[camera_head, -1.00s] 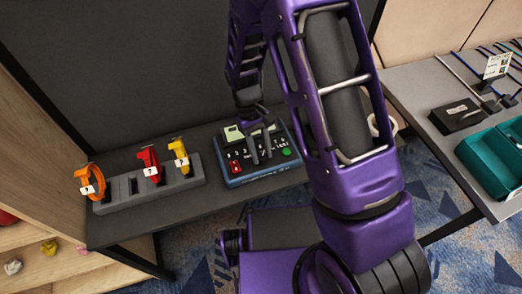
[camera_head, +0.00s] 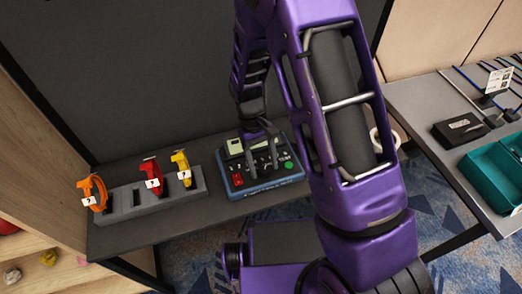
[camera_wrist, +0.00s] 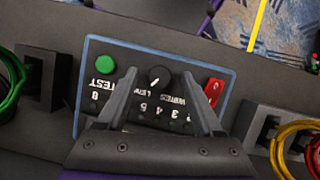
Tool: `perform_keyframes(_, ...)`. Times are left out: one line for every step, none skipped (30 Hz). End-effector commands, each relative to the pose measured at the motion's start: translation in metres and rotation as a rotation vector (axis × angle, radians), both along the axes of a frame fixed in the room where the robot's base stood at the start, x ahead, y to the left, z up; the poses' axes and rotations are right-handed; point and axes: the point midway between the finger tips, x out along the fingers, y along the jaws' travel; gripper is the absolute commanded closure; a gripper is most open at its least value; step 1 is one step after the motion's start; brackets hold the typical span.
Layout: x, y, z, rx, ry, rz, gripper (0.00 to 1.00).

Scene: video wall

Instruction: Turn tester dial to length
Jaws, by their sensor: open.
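The tester (camera_head: 262,165) is a dark box with a blue edge on the grey shelf table, with a pale display, a red switch and a green button. In the wrist view the tester (camera_wrist: 150,62) appears upside down, with its black dial (camera_wrist: 159,77), white pointer mark, green button (camera_wrist: 106,64) and red switch (camera_wrist: 215,91). My gripper (camera_head: 262,160) is over the tester. In the wrist view my gripper (camera_wrist: 166,85) is open, its two fingers on either side of the dial. I cannot tell whether they touch it. The fingers and palm hide part of the lettering.
A grey holder (camera_head: 153,197) with orange, red and yellow tagged items stands left of the tester. A dark wall panel (camera_head: 130,70) is behind. A second table at right carries a teal tray (camera_head: 492,170) and a black box (camera_head: 460,129).

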Motion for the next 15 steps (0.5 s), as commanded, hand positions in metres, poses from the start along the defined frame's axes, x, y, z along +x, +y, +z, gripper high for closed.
perform_keyframes(0.002,0.001,0.004,0.002,-0.004,0.0,0.32)
perform_keyframes(0.004,0.002,0.007,0.002,-0.005,0.0,0.32)
perform_keyframes(0.006,0.003,0.013,0.003,-0.005,0.0,0.32)
perform_keyframes(0.007,0.003,0.017,0.002,-0.005,0.0,0.32)
perform_keyframes(0.009,0.004,0.023,0.002,-0.006,0.0,0.32)
perform_keyframes(0.012,0.006,0.031,0.002,-0.007,0.0,0.32)
perform_keyframes(0.015,0.007,0.037,0.003,-0.008,0.0,0.32)
perform_keyframes(0.018,0.008,0.044,0.002,-0.007,0.0,0.32)
perform_keyframes(0.021,0.01,0.054,0.002,-0.007,0.0,0.32)
perform_keyframes(0.024,0.011,0.061,0.003,-0.009,0.0,0.32)
perform_keyframes(0.026,0.012,0.067,0.002,-0.007,0.0,0.32)
perform_keyframes(0.03,0.014,0.077,0.002,-0.007,-0.001,0.32)
perform_keyframes(0.032,0.015,0.084,0.002,-0.008,-0.001,0.32)
perform_keyframes(0.035,0.016,0.091,0.002,-0.007,-0.001,0.32)
perform_keyframes(0.038,0.018,0.099,0.002,-0.007,-0.001,0.32)
